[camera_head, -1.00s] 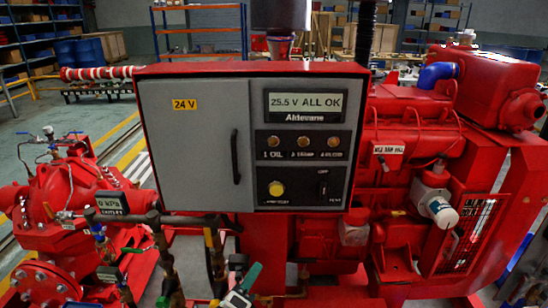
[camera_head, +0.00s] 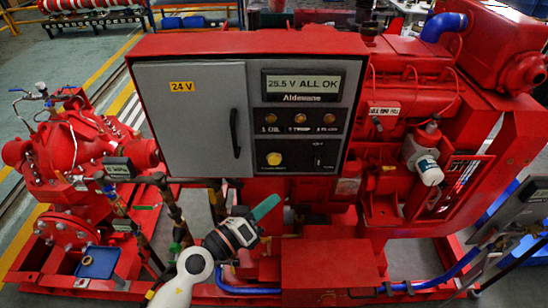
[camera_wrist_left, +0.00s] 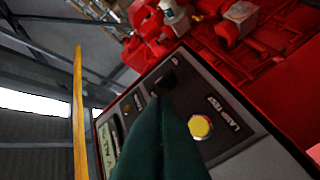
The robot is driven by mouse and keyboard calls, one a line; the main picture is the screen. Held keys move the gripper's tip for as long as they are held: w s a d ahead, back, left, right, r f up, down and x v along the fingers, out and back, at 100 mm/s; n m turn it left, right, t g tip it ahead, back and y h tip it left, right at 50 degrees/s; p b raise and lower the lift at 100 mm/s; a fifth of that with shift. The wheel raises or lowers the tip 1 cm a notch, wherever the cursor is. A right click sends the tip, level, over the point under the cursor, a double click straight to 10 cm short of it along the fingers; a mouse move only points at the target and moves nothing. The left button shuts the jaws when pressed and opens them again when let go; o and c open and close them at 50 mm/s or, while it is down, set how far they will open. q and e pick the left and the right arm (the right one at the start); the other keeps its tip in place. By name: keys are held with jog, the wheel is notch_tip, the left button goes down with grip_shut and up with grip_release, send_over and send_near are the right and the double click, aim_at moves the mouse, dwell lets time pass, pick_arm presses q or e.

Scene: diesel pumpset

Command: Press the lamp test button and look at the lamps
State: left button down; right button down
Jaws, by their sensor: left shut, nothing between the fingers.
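The red control box (camera_head: 152,44) stands in the middle of the head view. Its panel has a display (camera_head: 302,84) reading "25.5 V ALL OK" and a row of three dull amber lamps (camera_head: 300,117). The yellow round lamp test button (camera_head: 274,159) is at the panel's lower left; in the left wrist view the button (camera_wrist_left: 200,127) has "LAMP TEST" beside it. My left gripper (camera_head: 264,207) is below the button, its green fingers shut and empty, pointing up right. In the wrist view the fingers (camera_wrist_left: 160,125) cover part of the panel beside the button.
A black knob (camera_head: 318,161) sits right of the button. A grey door (camera_head: 195,118) with a black handle fills the box's left half. Red pump parts (camera_head: 75,150) stand left and the red engine (camera_head: 410,110) right. A blue pipe (camera_head: 420,286) runs low at the front.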

pick_arm(q)
jog(key=b, duration=0.3)
send_near(279, 161)
jog(key=shift+s+d+x, duration=0.15)
jog(key=shift+x, duration=0.75)
jog(key=shift+s+d+x, duration=0.15)
jog(key=shift+x, duration=0.75)
jog(key=shift+s+d+x, duration=0.15)
jog(key=shift+x, duration=0.7)
jog(key=shift+w, duration=0.15)
jog(key=shift+w+f, duration=0.1)
jog(key=shift+w, duration=0.2)
jog(key=shift+w, duration=0.4)
jog(key=shift+s, duration=0.1)
dwell(0.5)
jog(key=shift+s+p, duration=0.6)
jog(key=shift+s, duration=0.15)
